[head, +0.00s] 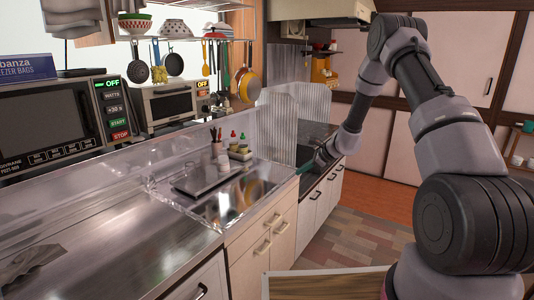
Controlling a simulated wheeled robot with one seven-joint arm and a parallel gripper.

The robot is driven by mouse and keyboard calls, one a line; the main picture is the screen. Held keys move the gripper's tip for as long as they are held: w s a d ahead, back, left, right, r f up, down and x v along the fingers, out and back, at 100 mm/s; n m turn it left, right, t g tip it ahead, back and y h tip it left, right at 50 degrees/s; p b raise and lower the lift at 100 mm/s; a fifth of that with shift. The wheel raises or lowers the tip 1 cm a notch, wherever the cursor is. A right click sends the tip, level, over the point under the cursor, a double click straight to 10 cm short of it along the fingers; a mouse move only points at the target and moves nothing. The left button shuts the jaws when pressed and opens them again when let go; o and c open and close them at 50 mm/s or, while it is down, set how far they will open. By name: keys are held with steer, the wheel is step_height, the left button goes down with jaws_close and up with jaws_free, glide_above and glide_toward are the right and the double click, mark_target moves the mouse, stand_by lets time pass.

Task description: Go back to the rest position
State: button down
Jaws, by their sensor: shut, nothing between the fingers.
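My arm rises on the right of the head view, bends near the top and reaches down and away to the counter's front edge. My gripper (304,169) is small and far off at the end of the arm, beside the right end of the sink area. Its green-tinted tips look shut, and I see nothing held in them. Fine detail of the fingers is too small to tell.
A steel counter (95,245) runs along the left, with a sink (245,192), a dark tray (203,176) and bottles (233,148). A corrugated screen (283,120) stands behind my gripper. A wooden surface (330,286) is at the bottom. Patterned floor (355,237) is open.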

steer(key=s+r+n+h, duration=0.1)
steer(key=s+r+n, duration=0.55)
steer(key=r, duration=0.85)
steer(key=s+r+n, duration=0.3)
steer(key=s+r, duration=0.6)
steer(key=r, duration=0.5)
steer(key=s+d+r+n+h, duration=0.1)
steer(key=s+d+r+n, duration=0.1)
steer(key=s, duration=0.6)
steer(key=s+d+r+n+t+h, duration=0.1)
steer(key=s+d+r+n+h, duration=0.1)
steer(key=s, duration=0.7)
steer(key=s+d+r+n+t+h, duration=0.1)
steer(key=s+d+r+n, duration=0.2)
steer(key=s+r, duration=0.3)
steer(key=s+d, duration=0.1)
steer(key=s, duration=0.1)
steer(key=shift+s+h, duration=0.3)
steer(key=shift+h, duration=0.1)
steer(key=shift+n, duration=0.25)
